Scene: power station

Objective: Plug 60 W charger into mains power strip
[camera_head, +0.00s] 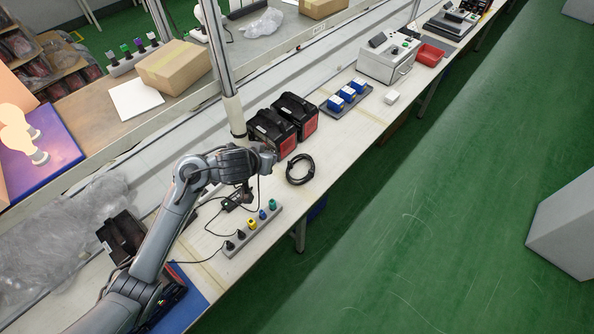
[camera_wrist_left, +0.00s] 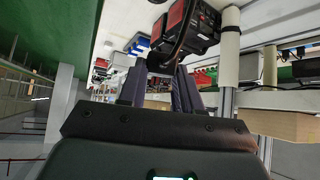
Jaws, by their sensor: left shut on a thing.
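A pale power strip (camera_head: 259,231) lies on the bench with a row of black, yellow, blue and green plugs or sockets on it. My left gripper (camera_head: 268,158) is above the bench, beyond the strip's far end and apart from it. In the left wrist view its fingers (camera_wrist_left: 162,80) are closed on a dark corded piece (camera_wrist_left: 163,63), which looks like a charger; its rating cannot be read. A dark corded adapter (camera_head: 236,199) with a green light lies beside the strip. My right gripper is not in view.
A black cable coil (camera_head: 300,170) lies right of the gripper. Two black-and-red boxes (camera_head: 284,117) stand behind it, near an upright post (camera_head: 235,115). Blue blocks (camera_head: 347,95) stand farther along. Clear plastic wrap (camera_head: 65,235) lies at left.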

